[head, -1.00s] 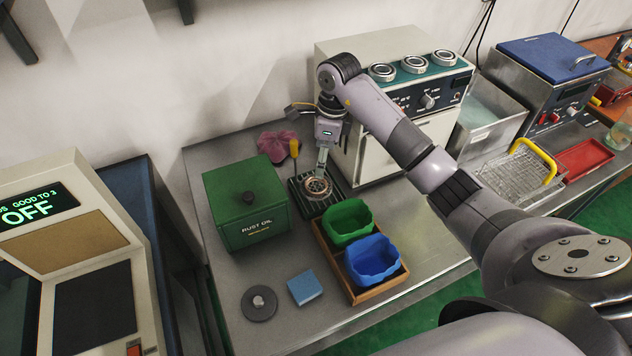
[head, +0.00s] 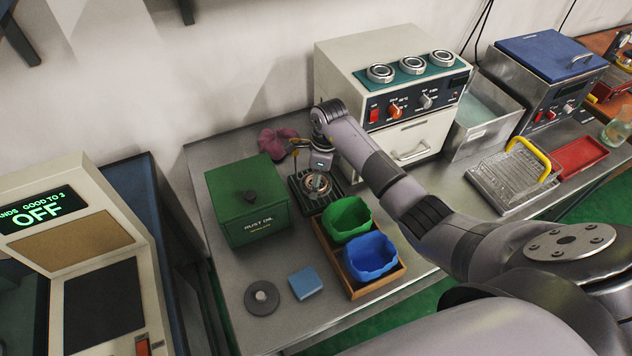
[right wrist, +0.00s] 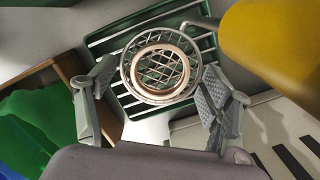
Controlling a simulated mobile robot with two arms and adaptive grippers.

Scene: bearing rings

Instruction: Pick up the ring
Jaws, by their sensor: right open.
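A copper-coloured ring (right wrist: 137,68) lies in a round wire-mesh basket (right wrist: 124,72) over a dark green slatted tray (right wrist: 108,42). In the head view the tray (head: 331,203) is behind the green bin, and my gripper partly covers the ring. My right gripper (right wrist: 158,75) is open, with one finger on each side of the basket and ring in the right wrist view. Its fingers point down at the ring in the head view (head: 318,182). Whether they touch the basket is unclear. My left gripper is not in view.
A green rust oil box (head: 247,215) stands left of the tray. A wooden tray (head: 370,290) with green (head: 347,220) and blue bins (head: 371,258) is in front. A white oven (head: 345,85) with several rings on top stands behind. A yellow handle (right wrist: 275,40) juts in close by.

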